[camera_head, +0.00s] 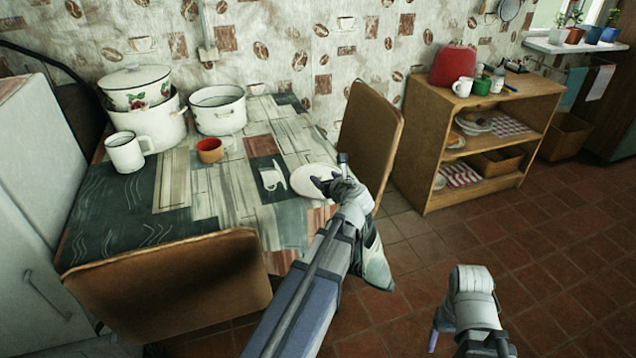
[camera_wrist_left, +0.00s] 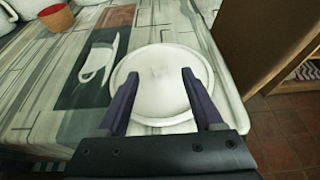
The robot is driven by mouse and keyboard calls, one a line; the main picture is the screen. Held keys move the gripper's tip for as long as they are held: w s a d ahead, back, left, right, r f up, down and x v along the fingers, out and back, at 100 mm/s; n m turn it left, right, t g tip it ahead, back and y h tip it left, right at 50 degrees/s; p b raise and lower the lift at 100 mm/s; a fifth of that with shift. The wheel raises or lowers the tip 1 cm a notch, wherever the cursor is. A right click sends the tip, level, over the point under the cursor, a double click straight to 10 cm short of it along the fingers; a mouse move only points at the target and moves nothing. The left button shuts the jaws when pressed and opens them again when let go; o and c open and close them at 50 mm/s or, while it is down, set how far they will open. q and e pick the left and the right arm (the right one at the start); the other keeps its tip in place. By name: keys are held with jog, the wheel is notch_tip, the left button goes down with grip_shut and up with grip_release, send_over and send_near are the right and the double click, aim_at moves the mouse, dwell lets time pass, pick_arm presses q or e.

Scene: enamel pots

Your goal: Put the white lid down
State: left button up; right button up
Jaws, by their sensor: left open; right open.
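The white lid (camera_head: 303,184) lies on the patterned table (camera_head: 205,200), near its right edge; it appears round and flat in the left wrist view (camera_wrist_left: 163,95). My left gripper (camera_head: 334,180) is open, its two dark fingers spread over the lid with the lid's surface showing between them in the left wrist view (camera_wrist_left: 157,72). I cannot tell whether the fingertips touch it. My right gripper (camera_head: 468,340) is open and empty, low over the floor at the bottom right, partly cut off by the picture edge.
A white pot (camera_head: 217,115), a flowered pot (camera_head: 150,96) stacked on another, a white mug (camera_head: 124,153) and a red-orange cup (camera_head: 210,151) stand on the table's far left. A chair (camera_head: 372,135) is behind its right edge, another (camera_head: 170,285) in front. A wooden shelf (camera_head: 425,150) stands right.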

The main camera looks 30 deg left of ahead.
aim_at(319, 175)
pick_arm(q)
jog(key=shift+w+a+f+b, duration=0.2)
jog(key=shift+a+f+b, duration=0.05)
jog(key=shift+b, duration=0.05)
jog(key=b+x, duration=0.2)
jog(key=x, duration=0.2)
jog(key=shift+a+f, duration=0.1)
jog(key=shift+f, duration=0.05)
jog(key=shift+c, duration=0.3)
grip_shut()
